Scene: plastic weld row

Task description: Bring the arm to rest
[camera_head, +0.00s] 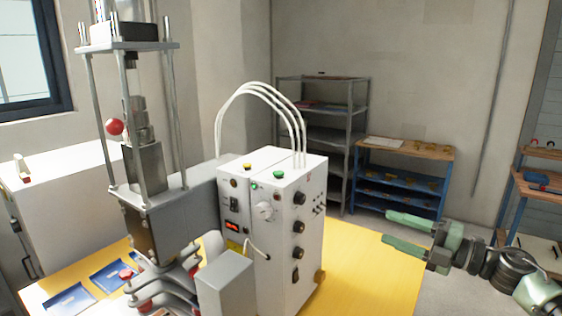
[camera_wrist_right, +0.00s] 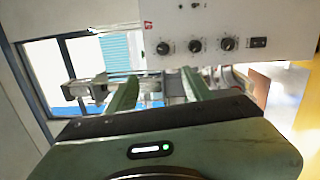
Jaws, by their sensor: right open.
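My right gripper (camera_head: 405,236) comes in from the right in the head view. Its two green fingers are apart with nothing between them. It is at the right edge of the yellow table (camera_head: 372,264), to the right of the white control box (camera_head: 305,215), and apart from it. In the right wrist view the two fingers (camera_wrist_right: 158,90) also show spread and empty, with the control box (camera_wrist_right: 225,25) beyond them at the top. My left gripper is not in either view.
A welding press (camera_head: 150,170) with a red knob stands left of the control box. Blue sheets (camera_head: 70,300) lie at the table's left. Behind are a grey shelf rack (camera_head: 330,135), a blue shelf unit (camera_head: 398,190) and another bench (camera_head: 540,188). Floor shows between them.

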